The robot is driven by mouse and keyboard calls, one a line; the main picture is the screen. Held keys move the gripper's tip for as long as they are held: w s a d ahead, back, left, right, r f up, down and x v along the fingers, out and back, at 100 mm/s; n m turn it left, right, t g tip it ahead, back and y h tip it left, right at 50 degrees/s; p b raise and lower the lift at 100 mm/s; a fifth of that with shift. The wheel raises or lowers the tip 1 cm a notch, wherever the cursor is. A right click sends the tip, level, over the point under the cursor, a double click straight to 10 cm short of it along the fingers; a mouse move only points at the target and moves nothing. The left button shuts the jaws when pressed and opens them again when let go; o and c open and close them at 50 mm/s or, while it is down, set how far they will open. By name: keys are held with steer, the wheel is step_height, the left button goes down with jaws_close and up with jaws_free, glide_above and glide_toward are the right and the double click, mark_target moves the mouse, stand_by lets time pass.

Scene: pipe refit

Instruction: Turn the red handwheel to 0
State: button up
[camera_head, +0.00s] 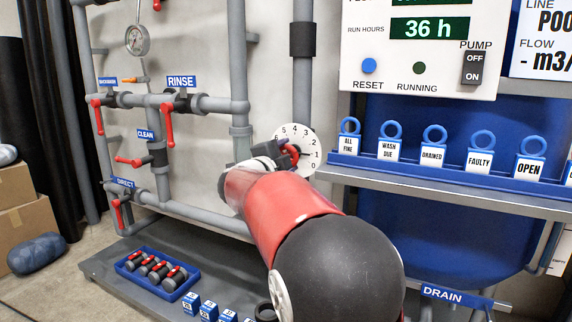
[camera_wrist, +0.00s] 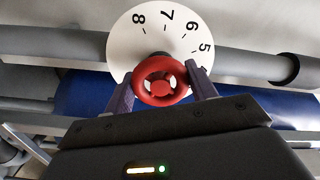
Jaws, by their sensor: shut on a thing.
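The red handwheel (camera_wrist: 163,82) sits in front of a round white dial (camera_wrist: 140,30). In the wrist view the numbers 8, 7, 6 and 5 show on the dial, upside down or slanted. My gripper (camera_wrist: 161,79) has one finger on each side of the wheel and is shut on its rim. In the head view the handwheel (camera_head: 292,154) is partly hidden by my gripper (camera_head: 282,152), and the dial (camera_head: 304,139) shows numbers along its upper and right edge. I cannot make out a pointer, so the wheel's setting cannot be read.
Grey pipes with red levers (camera_head: 168,122) stand at the left. A shelf with blue-ringed tags (camera_head: 433,150) is to the right, below a control panel (camera_head: 415,50). A blue tray (camera_head: 178,292) of valves lies on the low platform.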

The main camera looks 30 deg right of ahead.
steer(key=m+b, duration=0.3)
steer(key=m, duration=0.3)
stand_by(0.6)
steer(key=o, duration=1)
steer(key=shift+c, duration=0.2)
steer(key=shift+s+a, duration=0.1)
steer(key=v, duration=0.7)
steer(key=shift+s+a, duration=0.15)
steer(key=shift+a, duration=0.1)
